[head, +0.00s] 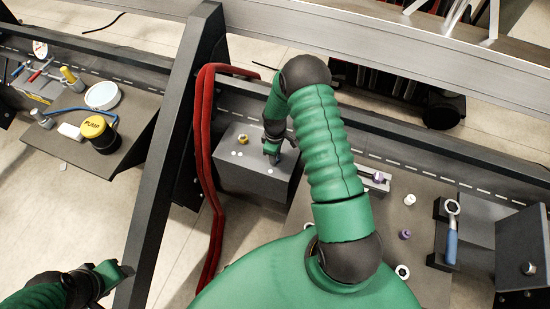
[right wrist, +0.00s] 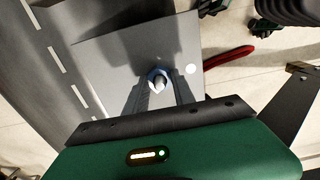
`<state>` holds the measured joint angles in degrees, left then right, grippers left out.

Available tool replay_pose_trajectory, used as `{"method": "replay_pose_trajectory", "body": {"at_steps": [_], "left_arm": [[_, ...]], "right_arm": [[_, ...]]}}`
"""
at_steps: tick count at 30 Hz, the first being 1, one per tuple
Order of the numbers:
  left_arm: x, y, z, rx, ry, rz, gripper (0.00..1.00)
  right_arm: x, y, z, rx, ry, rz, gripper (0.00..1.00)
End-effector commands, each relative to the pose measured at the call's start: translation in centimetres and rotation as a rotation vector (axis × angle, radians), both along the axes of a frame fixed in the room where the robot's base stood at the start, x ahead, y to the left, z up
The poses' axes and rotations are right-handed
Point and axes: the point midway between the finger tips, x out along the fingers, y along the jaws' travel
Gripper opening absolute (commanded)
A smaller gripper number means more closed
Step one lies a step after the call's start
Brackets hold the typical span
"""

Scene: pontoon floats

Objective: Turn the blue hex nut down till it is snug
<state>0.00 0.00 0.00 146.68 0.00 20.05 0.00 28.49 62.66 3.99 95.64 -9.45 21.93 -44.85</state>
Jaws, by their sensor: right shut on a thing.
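The blue hex nut (right wrist: 158,73) shows in the right wrist view, around the end of a pale metal stud on a grey block. My right gripper (right wrist: 158,88) has one finger on each side of the nut and is shut on it. In the head view my right gripper (head: 272,157) points down at the top of the grey block (head: 252,181), and the nut there is hidden by the gripper. My left gripper (head: 122,270) is at the lower left, away from the block; its finger gap is not clear.
A brass-coloured nut (head: 243,138) sits on the same block, left of my right gripper. Red hoses (head: 206,150) hang along the block's left side. A blue-handled wrench (head: 451,240) rests at the right. A side shelf (head: 136,128) holds a yellow-topped pump cap (head: 97,128).

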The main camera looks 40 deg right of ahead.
Motion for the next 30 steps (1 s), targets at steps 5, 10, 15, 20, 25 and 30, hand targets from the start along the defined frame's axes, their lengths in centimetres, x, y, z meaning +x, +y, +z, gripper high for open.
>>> {"method": "replay_pose_trajectory", "body": {"at_steps": [5,10,15,20,25,30], "left_arm": [[0.0,0.0,0.2,0.000,0.000,0.000,0.53],[0.0,0.0,0.5,0.000,0.000,0.000,0.53],[0.0,0.0,0.5,0.000,0.000,0.000,0.53],[0.0,0.0,0.5,0.000,0.000,0.000,0.53],[0.0,0.0,0.8,0.000,0.000,0.000,0.53],[0.0,0.0,1.5,0.000,0.000,0.000,0.53]], "right_arm": [[0.0,0.1,0.0,-0.001,0.002,-0.330,0.00],[0.0,0.1,0.0,-0.003,0.003,-0.853,0.00],[-0.1,0.1,-0.1,0.000,0.003,-1.047,0.00],[-0.1,0.1,-0.1,0.001,0.004,-1.044,0.00],[-0.1,0.1,0.0,-0.002,0.005,-1.283,0.00],[-0.1,0.2,0.0,-0.003,0.005,-1.812,0.00]]}}
